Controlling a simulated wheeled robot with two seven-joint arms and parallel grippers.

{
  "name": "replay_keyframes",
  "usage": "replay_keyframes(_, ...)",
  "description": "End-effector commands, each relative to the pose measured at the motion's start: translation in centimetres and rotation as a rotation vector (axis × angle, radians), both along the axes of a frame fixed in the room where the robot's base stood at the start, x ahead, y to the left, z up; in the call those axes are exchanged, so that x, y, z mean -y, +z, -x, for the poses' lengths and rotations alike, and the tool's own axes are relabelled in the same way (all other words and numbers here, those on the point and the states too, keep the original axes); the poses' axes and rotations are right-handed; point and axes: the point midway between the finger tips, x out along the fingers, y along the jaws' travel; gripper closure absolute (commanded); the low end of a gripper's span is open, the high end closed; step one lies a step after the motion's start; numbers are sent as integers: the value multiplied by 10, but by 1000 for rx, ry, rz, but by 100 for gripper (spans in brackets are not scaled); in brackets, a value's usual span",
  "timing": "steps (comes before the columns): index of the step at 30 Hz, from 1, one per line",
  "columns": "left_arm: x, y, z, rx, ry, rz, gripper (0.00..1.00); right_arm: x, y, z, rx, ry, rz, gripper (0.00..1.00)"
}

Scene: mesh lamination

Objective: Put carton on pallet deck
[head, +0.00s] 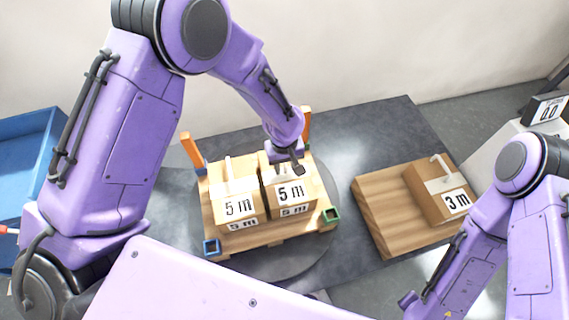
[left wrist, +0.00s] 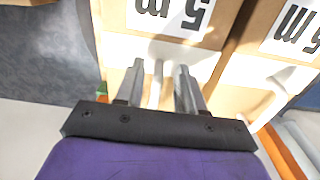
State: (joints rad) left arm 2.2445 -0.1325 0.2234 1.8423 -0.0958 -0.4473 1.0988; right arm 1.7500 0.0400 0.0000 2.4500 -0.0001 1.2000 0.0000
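The wooden pallet deck (head: 296,229) has two cartons side by side. Both the left carton (head: 236,190) and the right carton (head: 290,193) are marked "5 m", with a light strip and an upright handle on top. My left gripper (head: 294,168) is over the right carton. In the left wrist view its fingers (left wrist: 161,76) are apart, on either side of that carton's pale handle (left wrist: 156,92), with gaps showing. A third carton (head: 435,190), marked "3 m", sits on a wooden board (head: 384,218) at the right. My right gripper is out of view.
Orange posts (head: 193,151) stand at the pallet's back corners. A round grey plate (head: 290,264) lies underneath. A blue bin (head: 30,144) is far left; a display (head: 546,109) is far right.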

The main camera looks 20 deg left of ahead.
Motion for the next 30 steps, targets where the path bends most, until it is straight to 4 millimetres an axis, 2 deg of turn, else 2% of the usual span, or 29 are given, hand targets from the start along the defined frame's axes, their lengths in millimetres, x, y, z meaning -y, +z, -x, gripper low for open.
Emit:
replay_keyframes(5,0,11,-1,4,1,0,62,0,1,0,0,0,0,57)
replay_keyframes(15,-2,94,0,4,1,1,62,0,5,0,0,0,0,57)
replay_keyframes(18,-2,111,1,3,1,1,62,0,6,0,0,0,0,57)
replay_keyframes(22,-2,121,2,1,1,1,62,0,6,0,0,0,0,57)
replay_keyframes(30,-2,122,2,0,1,0,62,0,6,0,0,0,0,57)
